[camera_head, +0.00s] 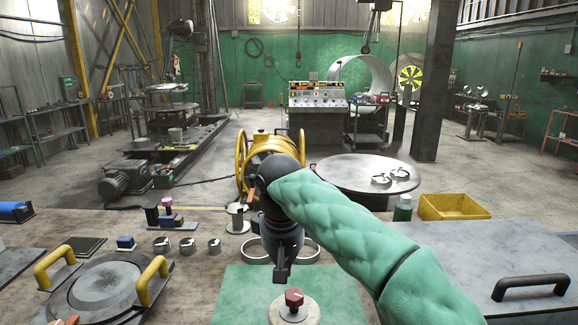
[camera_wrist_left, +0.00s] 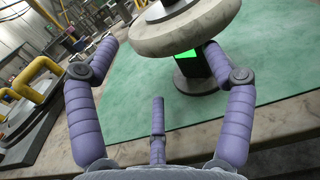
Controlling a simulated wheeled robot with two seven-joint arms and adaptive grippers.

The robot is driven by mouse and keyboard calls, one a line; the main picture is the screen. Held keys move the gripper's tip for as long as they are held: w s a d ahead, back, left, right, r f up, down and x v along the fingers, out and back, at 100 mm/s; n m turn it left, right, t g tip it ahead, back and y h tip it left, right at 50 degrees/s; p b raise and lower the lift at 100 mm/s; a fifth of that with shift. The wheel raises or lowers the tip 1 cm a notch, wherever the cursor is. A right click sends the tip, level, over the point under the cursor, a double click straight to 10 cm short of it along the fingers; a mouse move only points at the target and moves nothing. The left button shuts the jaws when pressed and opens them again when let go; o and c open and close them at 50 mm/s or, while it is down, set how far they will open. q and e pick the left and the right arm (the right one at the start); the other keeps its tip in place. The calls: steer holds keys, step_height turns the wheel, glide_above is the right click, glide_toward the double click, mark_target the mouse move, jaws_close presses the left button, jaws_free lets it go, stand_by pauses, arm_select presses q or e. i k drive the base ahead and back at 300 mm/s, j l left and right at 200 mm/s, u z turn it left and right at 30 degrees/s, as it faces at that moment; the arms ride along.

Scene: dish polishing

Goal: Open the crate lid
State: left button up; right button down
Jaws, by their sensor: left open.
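The lid is most likely the broad grey panel (camera_head: 475,270) at the right of the bench in the head view. It lies flat and has a black bar handle (camera_head: 531,286) on top. No gripper touches the handle. My right gripper (camera_head: 282,274), on the green padded arm, points down over the green mat, left of the panel; its jaws cannot be made out. My left gripper (camera_wrist_left: 158,70) shows only in the left wrist view. Its purple fingers are spread and empty, near the pale round disc (camera_wrist_left: 187,32) on a dark stand.
A red-knobbed disc (camera_head: 293,309) stands on the green mat (camera_head: 233,297). A plate with yellow handles (camera_head: 149,281) is at left. Small metal cups (camera_head: 187,247) and a metal ring (camera_head: 254,250) lie behind. A yellow bin (camera_head: 453,207) and green bottle (camera_head: 403,208) stand beyond the panel.

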mark_target(515, 266)
steer(key=k, duration=0.95)
